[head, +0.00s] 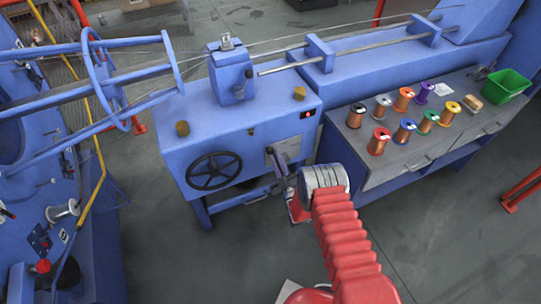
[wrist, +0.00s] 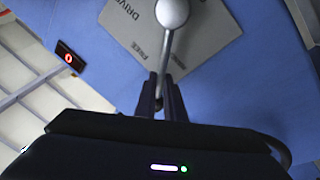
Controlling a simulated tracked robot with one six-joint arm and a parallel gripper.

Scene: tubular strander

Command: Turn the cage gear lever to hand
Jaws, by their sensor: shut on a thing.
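The lever and knob cover part of the plate. My gripper (wrist: 164,100) has its two dark fingers shut on the lever's rod, below the knob in the picture.
A black handwheel (head: 214,171) is left of the plate, and a small red-lit switch (head: 306,114) is above it. A bench (head: 375,169) with several coloured spools and a green bin (head: 506,85) stands to the right. Grey floor (head: 440,230) is open in front.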

